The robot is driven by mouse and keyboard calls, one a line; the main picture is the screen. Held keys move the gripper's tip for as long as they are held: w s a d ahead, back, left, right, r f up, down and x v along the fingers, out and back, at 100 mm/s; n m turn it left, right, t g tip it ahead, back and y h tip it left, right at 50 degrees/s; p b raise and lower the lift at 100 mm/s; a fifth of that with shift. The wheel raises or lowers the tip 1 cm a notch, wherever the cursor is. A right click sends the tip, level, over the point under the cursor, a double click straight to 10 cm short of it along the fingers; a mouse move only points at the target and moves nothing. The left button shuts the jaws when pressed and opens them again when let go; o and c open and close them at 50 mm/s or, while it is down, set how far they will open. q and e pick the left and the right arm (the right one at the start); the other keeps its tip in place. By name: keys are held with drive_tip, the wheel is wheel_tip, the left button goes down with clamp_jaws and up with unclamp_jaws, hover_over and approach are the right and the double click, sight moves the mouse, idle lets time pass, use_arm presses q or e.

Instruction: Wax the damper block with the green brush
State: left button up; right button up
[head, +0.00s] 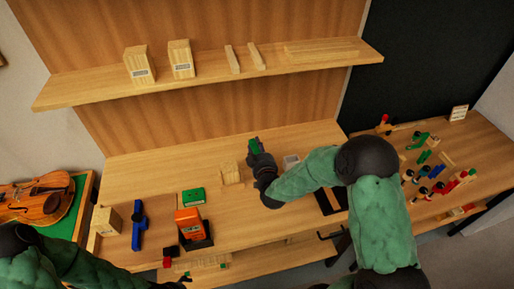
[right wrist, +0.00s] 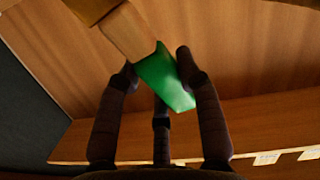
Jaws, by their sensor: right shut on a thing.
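My right gripper (head: 257,150) is shut on the green brush (head: 254,146), above the middle of the bench. In the right wrist view the fingers (right wrist: 160,85) close around the brush's green part (right wrist: 167,78). A wooden part (right wrist: 127,32) and a yellowish end extend from it to the upper left. A small pale wooden block (head: 230,172), possibly the damper block, stands on the bench just left of and below the gripper. I cannot tell whether the brush touches it. My left forearm shows at the lower left; its gripper is at the bottom edge, mostly cut off.
An orange box (head: 190,223) in a dark holder, a green box (head: 193,196), a blue tool (head: 138,224) and a wooden block (head: 106,220) stand at the left. A violin (head: 40,200) lies far left. A shelf (head: 205,83) hangs above. Several colored pieces crowd the right table (head: 470,150).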

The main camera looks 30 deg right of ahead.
drive_tip(key=shift+r+p, duration=2.15)
drive_tip(key=shift+r, duration=1.3)
